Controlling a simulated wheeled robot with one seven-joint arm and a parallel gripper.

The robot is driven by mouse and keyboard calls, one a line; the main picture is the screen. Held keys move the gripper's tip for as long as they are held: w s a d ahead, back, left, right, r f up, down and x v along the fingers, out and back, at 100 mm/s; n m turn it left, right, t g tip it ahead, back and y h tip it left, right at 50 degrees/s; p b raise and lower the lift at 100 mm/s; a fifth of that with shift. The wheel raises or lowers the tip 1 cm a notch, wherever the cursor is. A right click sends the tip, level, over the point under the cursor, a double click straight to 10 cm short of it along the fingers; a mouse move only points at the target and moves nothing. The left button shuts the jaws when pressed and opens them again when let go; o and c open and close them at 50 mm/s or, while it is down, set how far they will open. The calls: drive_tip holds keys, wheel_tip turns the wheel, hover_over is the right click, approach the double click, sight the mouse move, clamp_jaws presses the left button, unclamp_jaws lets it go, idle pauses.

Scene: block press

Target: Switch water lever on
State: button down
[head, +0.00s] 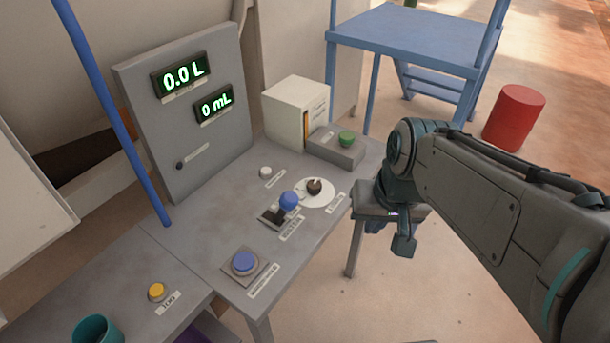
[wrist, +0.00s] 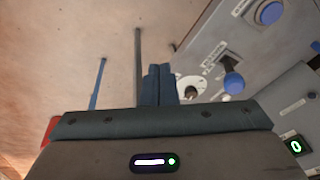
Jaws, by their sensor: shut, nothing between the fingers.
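The lever with a blue ball knob (head: 289,201) rises from a dark slot (head: 272,216) in the grey table. The ball knob also shows in the wrist view (wrist: 233,82), right of the fingers. My gripper (head: 404,244) is off the table's right edge, clearly apart from the lever. In the wrist view my gripper (wrist: 157,70) has its two fingers together with nothing between them. The displays on the grey panel read 0.0 L (head: 183,75) and 0 mL (head: 215,104).
A dark knob on a white dial (head: 315,187) stands just right of the lever. A blue button (head: 244,263) is in front, a white button (head: 265,172) behind. A green button (head: 347,138) and white box (head: 296,112) stand at the back. Open floor lies right of the table.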

drive_tip(key=w+a+r+m+y+b, duration=0.1)
drive_tip(key=w+a+m+y+b, duration=0.1)
drive_tip(key=w, duration=0.6)
drive_tip(key=shift+a+m+y, duration=0.6)
drive_tip(key=shift+m+y, duration=0.1)
drive_tip(key=shift+y, duration=0.2)
approach(283, 210)
drive_tip(key=shift+w+d+f, duration=0.1)
drive_tip(key=shift+d+f, duration=0.15)
drive_tip(key=shift+f, duration=0.45)
drive_tip(key=shift+w+d+f, duration=0.1)
drive_tip(key=shift+d+f, duration=0.2)
drive_tip(key=shift+f, duration=0.4)
drive_tip(key=shift+d+f, duration=0.25)
drive_tip(key=shift+f, duration=0.5)
drive_tip(key=shift+r, duration=0.1)
